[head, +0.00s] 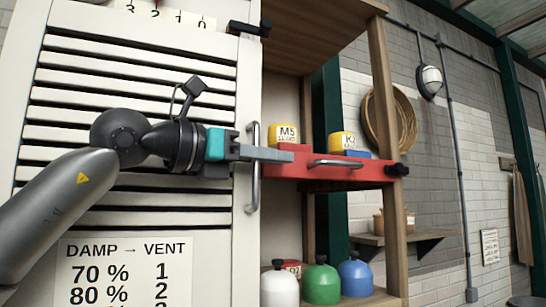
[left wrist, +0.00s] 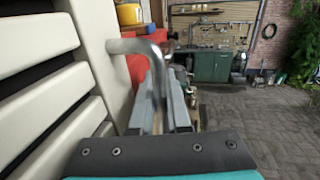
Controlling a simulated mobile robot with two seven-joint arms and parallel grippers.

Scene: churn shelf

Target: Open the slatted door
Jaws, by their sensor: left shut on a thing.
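The white slatted door (head: 130,131) fills the left of the head view; its slats also show at the left of the left wrist view (left wrist: 38,88). A vertical metal bar handle (head: 254,190) is on its right edge. It also shows in the left wrist view (left wrist: 135,46), running in between the fingers. My left gripper (head: 266,154) is shut on this handle, with its fingertips reaching past it to the right. The fingers hide the middle of the handle. My right gripper is in neither view.
Below stand white, green (head: 320,284) and blue bottles. A wooden post (head: 382,90) bounds the shelf. A black latch (head: 250,28) sits at the door's top.

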